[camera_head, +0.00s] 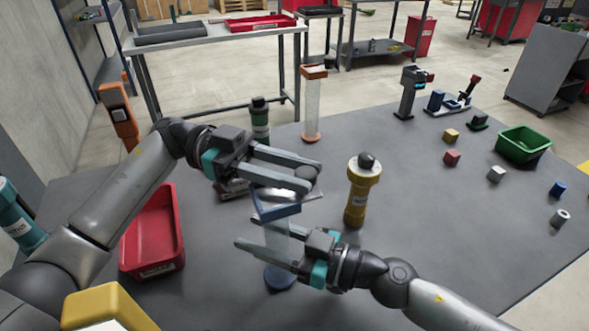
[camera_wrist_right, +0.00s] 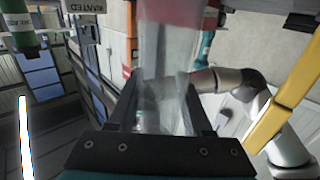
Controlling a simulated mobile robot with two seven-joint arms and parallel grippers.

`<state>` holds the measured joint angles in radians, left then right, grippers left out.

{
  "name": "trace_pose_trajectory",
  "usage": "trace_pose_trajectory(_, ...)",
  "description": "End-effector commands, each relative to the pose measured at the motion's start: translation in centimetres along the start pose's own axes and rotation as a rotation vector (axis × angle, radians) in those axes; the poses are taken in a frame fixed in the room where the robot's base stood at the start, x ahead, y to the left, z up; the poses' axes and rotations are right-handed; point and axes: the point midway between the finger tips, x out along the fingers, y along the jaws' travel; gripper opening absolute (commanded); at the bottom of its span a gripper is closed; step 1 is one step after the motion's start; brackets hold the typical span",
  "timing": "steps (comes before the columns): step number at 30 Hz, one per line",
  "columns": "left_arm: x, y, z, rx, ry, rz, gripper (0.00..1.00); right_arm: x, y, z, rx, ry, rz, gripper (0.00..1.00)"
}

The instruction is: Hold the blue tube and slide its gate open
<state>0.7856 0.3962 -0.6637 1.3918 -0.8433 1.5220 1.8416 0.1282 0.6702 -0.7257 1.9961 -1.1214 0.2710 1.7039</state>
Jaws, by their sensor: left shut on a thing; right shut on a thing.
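The blue tube (camera_head: 277,240) is a clear upright tube with a blue collar (camera_head: 276,212) at its top and a round blue foot (camera_head: 280,279) on the table. My right gripper (camera_head: 262,245) is shut around its clear middle. The clear wall also shows between the fingers in the right wrist view (camera_wrist_right: 166,60).
A yellow bottle (camera_head: 358,195) with a dark top stands close to the right. A red tray (camera_head: 154,235) lies left. An orange tube (camera_head: 312,108) and green bottle (camera_head: 259,120) stand behind. Small blocks and a green bin (camera_head: 522,145) are at right.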

Motion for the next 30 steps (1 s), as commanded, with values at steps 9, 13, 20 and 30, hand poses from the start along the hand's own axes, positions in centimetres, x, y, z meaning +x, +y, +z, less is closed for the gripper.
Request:
trace_pose_trajectory(9, -0.1, 0.0, 0.0, 0.000, 0.000, -0.002, 0.00, 0.0, 0.0, 0.1, 0.000, -0.001, 0.000, 0.00)
trace_pose_trajectory(13, -0.1, 0.0, 0.0, 0.000, 0.000, -0.002, 0.00, 0.0, 0.0, 0.1, 0.000, -0.001, 0.000, 0.00)
trace_pose_trajectory(20, -0.1, 0.0, 0.0, 0.001, 0.000, -0.002, 0.00, 0.0, 0.0, 0.1, 0.000, -0.001, 0.000, 0.00)
trace_pose_trajectory(30, 1.0, -1.1, -0.1, 0.000, 0.003, -0.001, 0.00, 0.0, 0.0, 0.1, -0.001, -0.001, 0.000, 0.00)
